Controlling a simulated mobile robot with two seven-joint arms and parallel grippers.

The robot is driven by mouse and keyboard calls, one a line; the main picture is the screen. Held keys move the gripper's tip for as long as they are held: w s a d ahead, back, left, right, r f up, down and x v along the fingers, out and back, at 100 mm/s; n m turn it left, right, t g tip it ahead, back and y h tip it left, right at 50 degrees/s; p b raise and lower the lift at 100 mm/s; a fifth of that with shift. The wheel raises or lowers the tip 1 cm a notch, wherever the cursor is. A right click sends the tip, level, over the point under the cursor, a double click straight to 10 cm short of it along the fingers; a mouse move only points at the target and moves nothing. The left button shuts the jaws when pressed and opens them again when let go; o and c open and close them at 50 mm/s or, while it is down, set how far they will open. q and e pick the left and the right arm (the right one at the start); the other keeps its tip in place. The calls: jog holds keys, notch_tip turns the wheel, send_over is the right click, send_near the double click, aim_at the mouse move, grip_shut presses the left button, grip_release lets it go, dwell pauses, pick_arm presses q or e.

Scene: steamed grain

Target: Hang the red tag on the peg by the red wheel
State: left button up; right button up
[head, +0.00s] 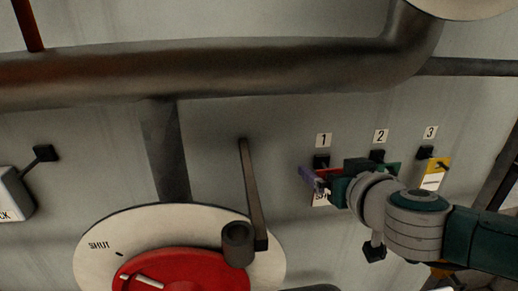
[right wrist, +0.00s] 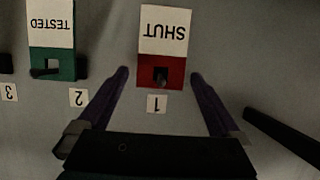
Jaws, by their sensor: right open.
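The red tag (right wrist: 174,73), with a white part lettered SHUT, hangs on the peg under number 1. In the right wrist view it appears upside down, with the dark peg (right wrist: 160,77) in its hole. My right gripper (right wrist: 160,78) is open, one purple finger on each side of the tag with gaps between. In the head view the gripper (head: 315,180) covers most of the tag. The red wheel (head: 200,278) is at the bottom, on a pale disc (head: 105,228) marked SHUT. I cannot tell which peg is the one by the wheel. My left gripper is out of view.
A green TESTED tag (right wrist: 52,39) hangs on peg 2, and a yellow tag (head: 437,172) on peg 3. A long dark bar (head: 252,190) stands between wheel and tags. A small black fitting (head: 374,252) sits below my gripper. A thick pipe (head: 210,70) crosses above.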

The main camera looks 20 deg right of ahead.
jog(key=shift+c, duration=1.4)
jog(key=c, duration=1)
jog(key=o, duration=1.3)
jog(key=shift+c, duration=0.2)
jog(key=c, duration=1.5)
jog(key=shift+o, duration=0.2)
jog(key=shift+r+p, duration=0.25)
jog(key=shift+p, duration=0.35)
jog(key=shift+s, duration=0.15)
